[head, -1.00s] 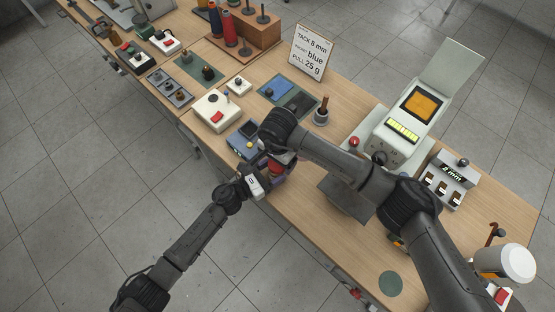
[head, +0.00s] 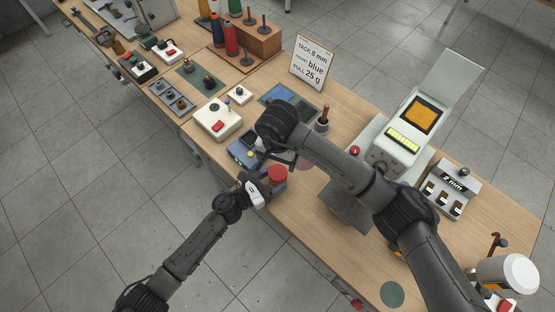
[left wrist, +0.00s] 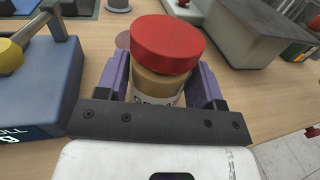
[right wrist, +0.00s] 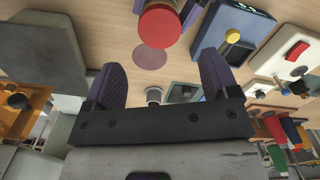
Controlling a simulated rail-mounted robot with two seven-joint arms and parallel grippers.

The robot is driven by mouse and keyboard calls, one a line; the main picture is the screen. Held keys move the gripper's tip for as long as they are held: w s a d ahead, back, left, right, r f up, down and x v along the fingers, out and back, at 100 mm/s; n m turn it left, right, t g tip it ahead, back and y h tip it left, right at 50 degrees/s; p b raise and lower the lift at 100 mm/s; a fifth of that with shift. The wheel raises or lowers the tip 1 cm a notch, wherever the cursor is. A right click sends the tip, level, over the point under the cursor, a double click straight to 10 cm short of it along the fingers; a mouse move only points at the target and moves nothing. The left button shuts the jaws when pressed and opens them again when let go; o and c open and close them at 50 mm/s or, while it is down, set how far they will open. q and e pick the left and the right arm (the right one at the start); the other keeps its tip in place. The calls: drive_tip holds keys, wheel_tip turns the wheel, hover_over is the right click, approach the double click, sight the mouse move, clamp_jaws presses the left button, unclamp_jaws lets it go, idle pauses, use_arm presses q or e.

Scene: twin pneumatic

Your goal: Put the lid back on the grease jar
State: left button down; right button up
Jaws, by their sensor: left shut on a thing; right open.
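The grease jar (left wrist: 158,82) is tan with a pale label and stands upright between the purple fingers of my left gripper (left wrist: 160,80), which is shut on it. The red lid (left wrist: 167,42) sits on top of the jar, covering its mouth; I cannot tell how tight it is. In the head view the lid (head: 278,173) shows at the bench's front edge, in my left gripper (head: 268,183). My right gripper (right wrist: 160,72) is open and empty, apart from the lid (right wrist: 160,26). In the head view my right arm partly hides it.
A pinkish round mat (right wrist: 150,57) lies on the bench beside the jar. A blue box with a yellow knob (left wrist: 35,85) stands close to the left gripper. A grey machine with an orange screen (head: 422,107) stands to the right. A green disc (head: 392,294) lies near the front edge.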

sight(278, 173)
idle(0.3)
drive_tip(key=shift+f, duration=3.95)
drive_tip(key=c, duration=0.9)
drive_tip(key=shift+m, duration=1.6)
drive_tip(key=shift+c, duration=0.2)
drive_tip(key=o, duration=1)
